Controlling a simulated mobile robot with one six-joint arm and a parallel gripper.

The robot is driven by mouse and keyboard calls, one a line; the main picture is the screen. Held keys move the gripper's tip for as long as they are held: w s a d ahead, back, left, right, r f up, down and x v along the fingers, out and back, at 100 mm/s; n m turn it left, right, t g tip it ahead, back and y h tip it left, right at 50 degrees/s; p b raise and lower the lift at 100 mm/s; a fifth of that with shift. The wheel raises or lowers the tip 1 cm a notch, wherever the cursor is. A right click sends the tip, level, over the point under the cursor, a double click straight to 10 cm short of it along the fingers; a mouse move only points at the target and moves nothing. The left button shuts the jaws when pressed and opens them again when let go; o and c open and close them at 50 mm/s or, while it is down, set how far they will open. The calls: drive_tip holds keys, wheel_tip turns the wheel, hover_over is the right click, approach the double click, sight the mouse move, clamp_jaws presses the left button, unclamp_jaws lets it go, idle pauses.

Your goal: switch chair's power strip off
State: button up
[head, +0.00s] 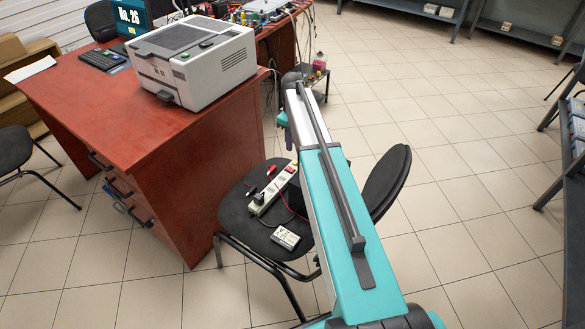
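The power strip (268,190) is long and white and lies at a slant on the seat of a black chair (239,215). Black and red plugs or fittings sit along it, and a red lead runs from it across the seat. Its upper right end lies close to my arm in the picture. A red spot shows near that end, but I cannot tell whether it is the switch or how it is set. My arm passes in front of the chair. My gripper's fingers do not show; a small teal and dark part beside the arm may be my wrist.
A small light box (285,237) lies on the seat's front edge. The red-brown desk (150,140) stands close to the left, with a grey-white machine (193,61) on it. Another black chair (15,148) is at far left. The tiled floor to the right is clear up to the shelves.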

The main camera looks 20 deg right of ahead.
sight(292, 171)
wheel_tip(292, 171, down, 14)
drive_tip(key=shift+r, duration=0.1)
idle(1.0)
clamp_jaws()
